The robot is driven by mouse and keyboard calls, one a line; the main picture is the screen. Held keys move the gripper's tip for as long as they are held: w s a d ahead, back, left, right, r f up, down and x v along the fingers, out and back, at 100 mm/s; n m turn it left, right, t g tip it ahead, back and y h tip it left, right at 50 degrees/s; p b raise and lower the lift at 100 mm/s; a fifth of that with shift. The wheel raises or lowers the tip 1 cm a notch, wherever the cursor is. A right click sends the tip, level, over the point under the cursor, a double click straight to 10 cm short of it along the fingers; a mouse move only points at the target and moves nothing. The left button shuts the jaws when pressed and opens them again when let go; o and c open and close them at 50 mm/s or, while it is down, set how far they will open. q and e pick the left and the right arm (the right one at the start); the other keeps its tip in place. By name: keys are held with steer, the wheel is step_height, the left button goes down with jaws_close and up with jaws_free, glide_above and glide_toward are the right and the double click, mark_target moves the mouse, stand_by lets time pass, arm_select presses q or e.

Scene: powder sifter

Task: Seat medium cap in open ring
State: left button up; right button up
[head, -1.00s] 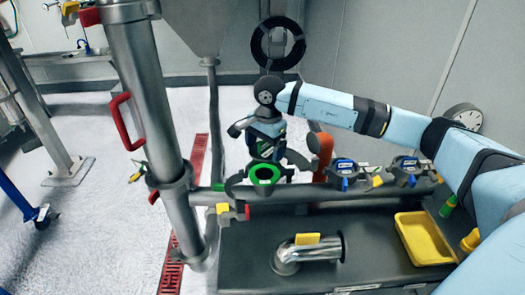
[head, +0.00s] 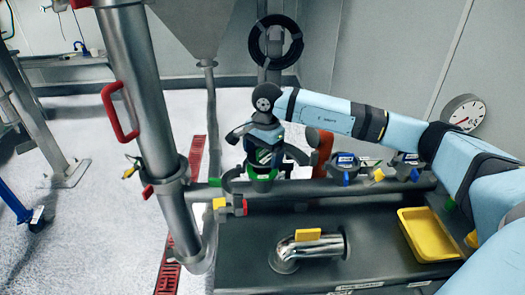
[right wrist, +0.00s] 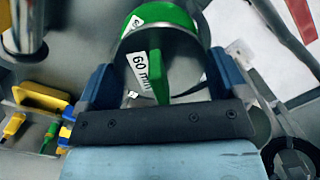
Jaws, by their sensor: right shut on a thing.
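The medium cap (right wrist: 177,14), a green-rimmed round piece with a "60 mm" label and a green tab, is between the blue fingers of my right gripper (right wrist: 162,85) in the right wrist view. In the head view my right gripper (head: 264,142) points down, with the green cap (head: 262,173) just below it. A dark open ring (head: 230,181) curves beside the cap at the horizontal pipe. My gripper and the cap hide part of this ring, and I cannot tell whether they touch. My left gripper is not in view.
Dark round fittings with blue tabs (head: 345,166) sit along the pipe to the right. A yellow tray (head: 428,236) and a steel elbow (head: 305,249) are on the dark bench (head: 375,262). A thick steel column (head: 146,95) stands left.

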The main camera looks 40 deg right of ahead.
steer(key=shift+f+b, duration=0.35)
steer(key=shift+f, duration=0.35)
steer(key=shift+b, duration=0.65)
stand_by(1.2)
steer(key=shift+f+b, duration=0.35)
steer(key=shift+f, duration=0.05)
steer(key=shift+s+a+f+b, duration=0.15)
steer(key=shift+f+b, duration=0.1)
steer(key=shift+b, duration=0.8)
stand_by(2.2)
steer(key=shift+r+b, duration=0.1)
steer(key=shift+b, duration=0.2)
stand_by(1.1)
steer(key=shift+r, duration=0.1)
stand_by(0.3)
